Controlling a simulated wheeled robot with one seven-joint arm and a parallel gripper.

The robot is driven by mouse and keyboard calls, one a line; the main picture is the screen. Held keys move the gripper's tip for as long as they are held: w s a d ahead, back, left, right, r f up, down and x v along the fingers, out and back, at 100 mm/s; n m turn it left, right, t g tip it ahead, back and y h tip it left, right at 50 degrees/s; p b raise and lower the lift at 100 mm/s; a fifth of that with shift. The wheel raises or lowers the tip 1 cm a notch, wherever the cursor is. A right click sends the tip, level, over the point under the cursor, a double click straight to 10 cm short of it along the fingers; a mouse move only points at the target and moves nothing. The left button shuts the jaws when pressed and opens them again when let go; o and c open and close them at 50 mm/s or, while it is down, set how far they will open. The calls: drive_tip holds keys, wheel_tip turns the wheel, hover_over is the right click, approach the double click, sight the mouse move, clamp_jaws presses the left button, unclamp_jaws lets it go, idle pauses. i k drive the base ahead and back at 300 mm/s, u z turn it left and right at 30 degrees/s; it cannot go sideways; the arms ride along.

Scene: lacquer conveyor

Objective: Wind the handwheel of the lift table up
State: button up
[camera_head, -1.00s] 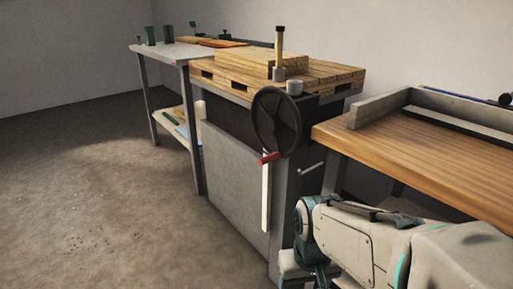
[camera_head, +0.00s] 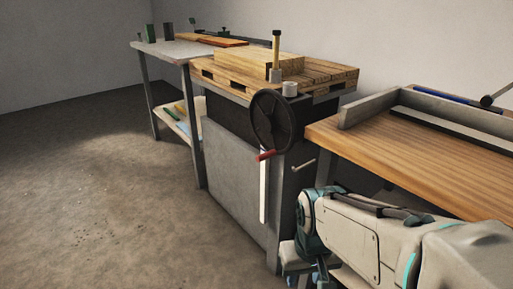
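The lift table (camera_head: 237,191) stands in the middle, a grey cabinet with a slatted wooden top (camera_head: 325,80). Its black handwheel (camera_head: 276,122) is on the upper part of the end facing me. A red handle (camera_head: 265,155) sits at the wheel's lower left rim. A white vertical strip (camera_head: 263,190) runs below it. My gripper (camera_head: 305,275) is at the bottom edge, low and in front of the cabinet's right side, apart from the wheel. Its fingers are mostly cut off by the frame, so its opening does not show.
A wooden workbench (camera_head: 430,160) with a grey raised edge stands at the right, close above my arm. A small lever (camera_head: 304,165) sticks out below the wheel. A grey side table (camera_head: 160,49) stands behind left. The floor at left is clear.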

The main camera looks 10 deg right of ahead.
sight(274, 123)
drive_tip(key=z, duration=0.15)
drive_tip(key=k, duration=0.3)
drive_tip(key=u, duration=0.75)
drive_tip(key=i, duration=0.8)
drive_tip(key=z, duration=0.25)
